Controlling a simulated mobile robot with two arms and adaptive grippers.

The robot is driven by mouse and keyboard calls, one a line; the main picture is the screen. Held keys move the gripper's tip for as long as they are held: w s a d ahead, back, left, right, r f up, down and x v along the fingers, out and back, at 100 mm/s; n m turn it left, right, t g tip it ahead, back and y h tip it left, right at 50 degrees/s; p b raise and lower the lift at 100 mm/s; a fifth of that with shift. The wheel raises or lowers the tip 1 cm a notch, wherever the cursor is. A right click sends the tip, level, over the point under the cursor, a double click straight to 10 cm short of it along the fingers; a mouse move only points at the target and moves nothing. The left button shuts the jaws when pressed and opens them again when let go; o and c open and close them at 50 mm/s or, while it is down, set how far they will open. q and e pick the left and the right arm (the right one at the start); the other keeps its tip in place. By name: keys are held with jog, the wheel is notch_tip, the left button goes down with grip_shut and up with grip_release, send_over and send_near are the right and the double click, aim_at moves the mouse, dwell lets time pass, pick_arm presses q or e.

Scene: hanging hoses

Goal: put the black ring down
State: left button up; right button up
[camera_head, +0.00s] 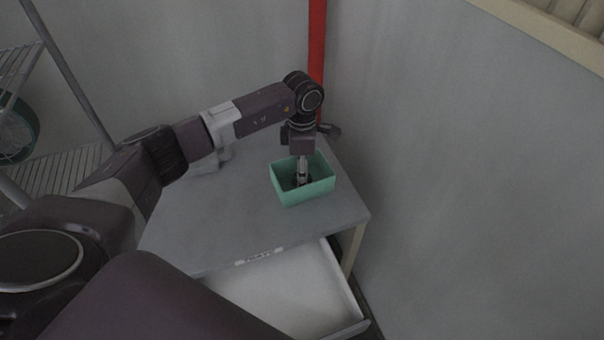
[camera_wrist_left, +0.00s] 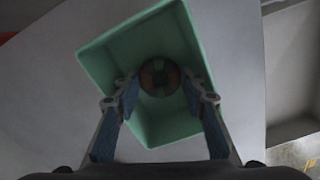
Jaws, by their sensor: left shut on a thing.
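My left gripper (camera_head: 302,178) reaches down into a green open bin (camera_head: 287,196) on the grey table. In the left wrist view, the fingers (camera_wrist_left: 160,88) are shut on the black ring (camera_wrist_left: 160,64), a small dark round thing with brownish patches. The ring is held between the fingertips, over the inside of the bin, which also shows in that view (camera_wrist_left: 110,60). Whether the ring touches the bin's floor I cannot tell. In the head view the ring is mostly hidden by the gripper and the bin wall. My right gripper is not in view.
The grey table (camera_head: 220,230) has clear room left of the bin. A white drawer (camera_head: 290,290) stands open below its front edge. A red post (camera_head: 317,40) rises behind, by the wall. A wire shelf (camera_head: 60,170) stands at the left.

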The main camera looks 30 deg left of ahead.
pick_arm(q)
jog(key=shift+f, duration=0.6)
jog(key=shift+f, duration=0.15)
jog(key=o, duration=0.7)
